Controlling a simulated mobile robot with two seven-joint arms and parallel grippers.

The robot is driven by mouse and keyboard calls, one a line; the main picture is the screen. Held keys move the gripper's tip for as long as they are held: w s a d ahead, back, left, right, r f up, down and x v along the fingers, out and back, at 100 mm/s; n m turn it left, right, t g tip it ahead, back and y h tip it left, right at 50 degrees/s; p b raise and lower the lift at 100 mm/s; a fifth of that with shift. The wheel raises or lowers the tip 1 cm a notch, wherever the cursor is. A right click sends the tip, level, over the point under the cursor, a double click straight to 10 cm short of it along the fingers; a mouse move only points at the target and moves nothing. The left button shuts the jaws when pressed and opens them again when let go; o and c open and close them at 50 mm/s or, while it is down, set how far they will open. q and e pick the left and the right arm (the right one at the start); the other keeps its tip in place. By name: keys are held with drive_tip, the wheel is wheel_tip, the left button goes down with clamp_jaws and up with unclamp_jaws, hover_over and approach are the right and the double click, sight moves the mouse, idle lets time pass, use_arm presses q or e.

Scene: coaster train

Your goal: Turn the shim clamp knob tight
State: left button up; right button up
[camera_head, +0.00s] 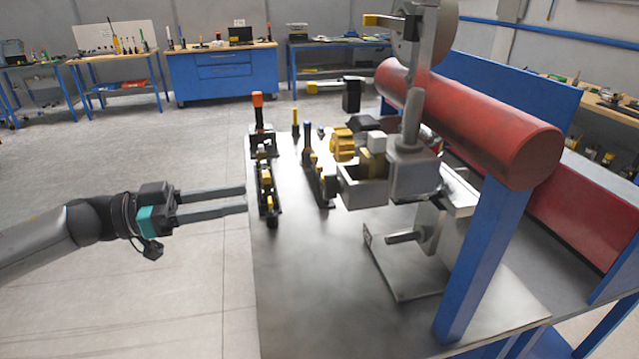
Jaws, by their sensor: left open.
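A yellow lobed knob (343,144) shows near the centre of the head view, on the left side of a grey metal assembly (412,168). It looks like the shim clamp knob, but I cannot be sure, and I cannot tell how tight it is. My left gripper (246,199) comes in from the left with its two long fingers apart and nothing between them. Its tips are beside the left edge of the metal table, well apart from the knob. My right gripper is not in view.
A thick red tube (480,125) on a blue post (485,260) runs along the right. The table's front left is clear.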

use_arm(q)
drive_tip(key=p, duration=0.2)
approach(333, 187)
drive_tip(key=x, duration=0.8)
drive_tip(key=shift+w+g, duration=0.35)
drive_tip(key=shift+g, duration=0.05)
clamp_jaws()
